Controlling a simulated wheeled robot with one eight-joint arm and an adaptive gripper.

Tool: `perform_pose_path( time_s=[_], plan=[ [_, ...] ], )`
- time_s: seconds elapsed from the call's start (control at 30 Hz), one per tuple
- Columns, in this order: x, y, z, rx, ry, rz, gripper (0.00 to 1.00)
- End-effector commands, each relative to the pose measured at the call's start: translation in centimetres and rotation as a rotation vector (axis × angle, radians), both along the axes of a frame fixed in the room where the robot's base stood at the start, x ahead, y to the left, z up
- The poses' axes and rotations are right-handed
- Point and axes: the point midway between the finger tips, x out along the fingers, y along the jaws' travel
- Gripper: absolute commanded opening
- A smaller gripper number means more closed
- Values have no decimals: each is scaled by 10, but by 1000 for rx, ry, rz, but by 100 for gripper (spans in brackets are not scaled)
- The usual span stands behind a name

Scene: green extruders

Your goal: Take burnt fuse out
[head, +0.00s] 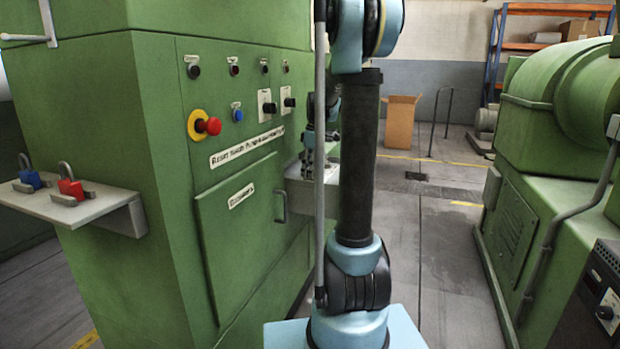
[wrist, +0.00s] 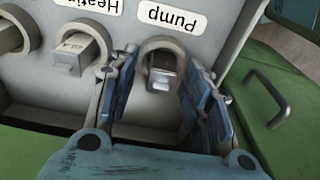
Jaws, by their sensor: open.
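In the wrist view a grey fuse (wrist: 161,78) sits in a round holder under an upside-down "Pump" label. Its end is dark, but I cannot tell for sure that it is burnt. My gripper (wrist: 160,88) is open, with one blue finger on each side of this fuse, apart from it. A neighbouring fuse (wrist: 82,50) sits in its holder by the "Heating" label, left of my left finger. In the head view my gripper (head: 309,165) is partly hidden behind my arm, over a grey fuse box (head: 300,190) on the green cabinet; the fuses cannot be made out there.
The green cabinet (head: 165,200) carries buttons and a red emergency stop (head: 208,126). A closed door with a handle (head: 281,206) is below. A side shelf (head: 100,205) holds blue and red padlocks. A green machine (head: 560,170) stands right; the floor between is clear.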

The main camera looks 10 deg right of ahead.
Motion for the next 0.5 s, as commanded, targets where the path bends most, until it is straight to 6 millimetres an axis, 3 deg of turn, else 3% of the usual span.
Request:
perform_pose_path(
  time_s=[0.1, 0.3, 0.5],
  plan=[
    [0, 0, 0, 0, 0, 0, 45],
    [0, 0, 0, 0, 0, 0, 0],
    [0, 0, 0, 0, 0, 0, 0]
  ],
)
